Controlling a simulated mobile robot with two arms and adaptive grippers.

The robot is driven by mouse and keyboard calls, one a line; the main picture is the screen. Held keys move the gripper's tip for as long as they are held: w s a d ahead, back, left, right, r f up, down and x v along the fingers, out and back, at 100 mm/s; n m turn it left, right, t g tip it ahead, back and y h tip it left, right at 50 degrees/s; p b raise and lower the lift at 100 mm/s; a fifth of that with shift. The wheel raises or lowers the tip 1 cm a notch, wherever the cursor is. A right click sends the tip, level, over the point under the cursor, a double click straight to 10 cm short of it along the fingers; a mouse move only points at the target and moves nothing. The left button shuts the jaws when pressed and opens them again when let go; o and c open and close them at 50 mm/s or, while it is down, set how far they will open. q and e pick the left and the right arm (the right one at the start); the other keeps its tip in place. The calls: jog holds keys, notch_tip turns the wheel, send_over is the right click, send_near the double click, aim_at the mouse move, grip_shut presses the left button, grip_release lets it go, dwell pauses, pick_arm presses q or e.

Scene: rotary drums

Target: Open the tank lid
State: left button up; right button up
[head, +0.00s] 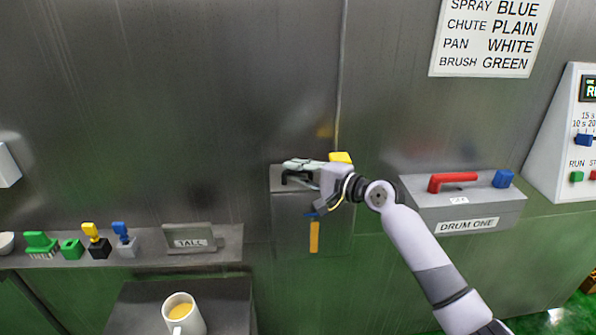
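A grey metal tank (285,213) stands against the wall in the middle, with an upright orange strip (314,237) on its front. A yellow block (341,157) shows at its back right, partly hidden by my wrist. My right gripper (292,178) lies over the tank's top, pointing left, with its fingers close to the top surface. The gripper and wrist hide most of the top, so I cannot make out the lid's edge or its handle. I cannot tell whether the fingers hold anything. My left gripper is not in view.
Right of the tank is a box labelled DRUM ONE (466,212) with a red handle (453,181) and blue block (503,178). A mug (183,316) stands on a lower surface.

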grip_shut()
jog(key=shift+f, duration=0.1)
